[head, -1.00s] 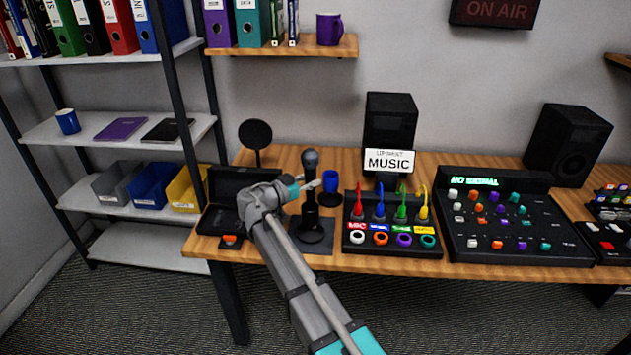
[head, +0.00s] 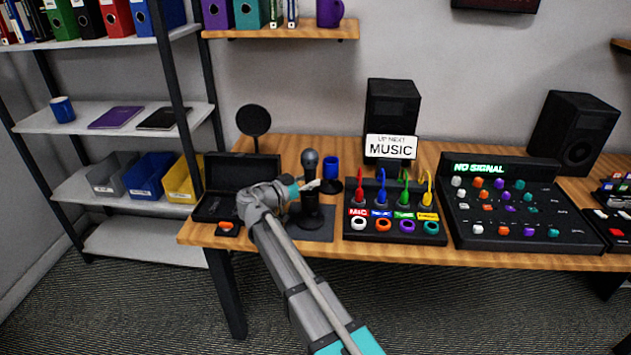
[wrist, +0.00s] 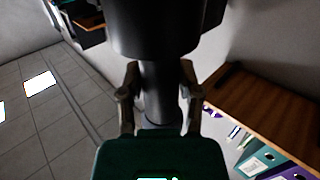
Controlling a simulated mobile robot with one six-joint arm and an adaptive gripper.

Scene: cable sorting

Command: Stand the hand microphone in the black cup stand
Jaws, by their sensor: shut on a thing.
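The hand microphone (head: 310,161) is upright, with its round dark head on top, in the head view. My gripper (head: 312,187) is shut on its handle, which also shows between the two fingers in the wrist view (wrist: 158,95). The black cup stand (head: 312,213) is directly below on a dark mat. In the wrist view, the wide black cup (wrist: 155,35) lines up with the handle, and the handle's lower end appears to be inside or right at its mouth. The exact depth is hidden.
A blue cup holder (head: 331,170) stands close behind right. A panel with coloured cables (head: 393,228) lies to the right, and an open black case (head: 240,170) to the left. A sign (head: 390,147), speakers and a mixer (head: 515,225) are further right.

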